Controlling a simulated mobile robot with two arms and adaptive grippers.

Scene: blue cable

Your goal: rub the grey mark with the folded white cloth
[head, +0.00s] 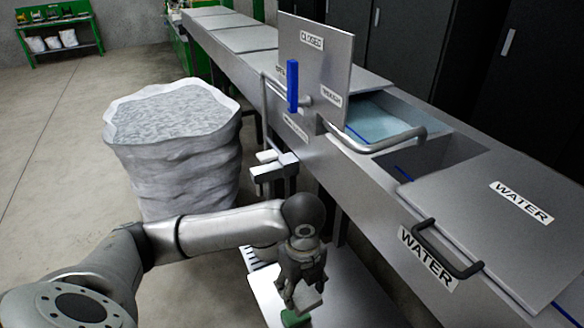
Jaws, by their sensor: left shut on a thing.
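My left gripper (303,282) points down over a pale shelf (262,292) beside the trough's lower side. It is shut on a small pale grey-white piece, which looks like the folded white cloth (309,299); the fingers hide part of it. A small green thing (296,318) shows just below it; I cannot tell if they touch. I cannot make out the grey mark in this view. My right gripper is not in view.
A long metal trough (372,196) runs along the right, with a lid labelled WATER (500,205), a black handle (447,250) and an upright panel (315,60) with a blue lever (292,86). A large white sack (175,150) stands left on open floor.

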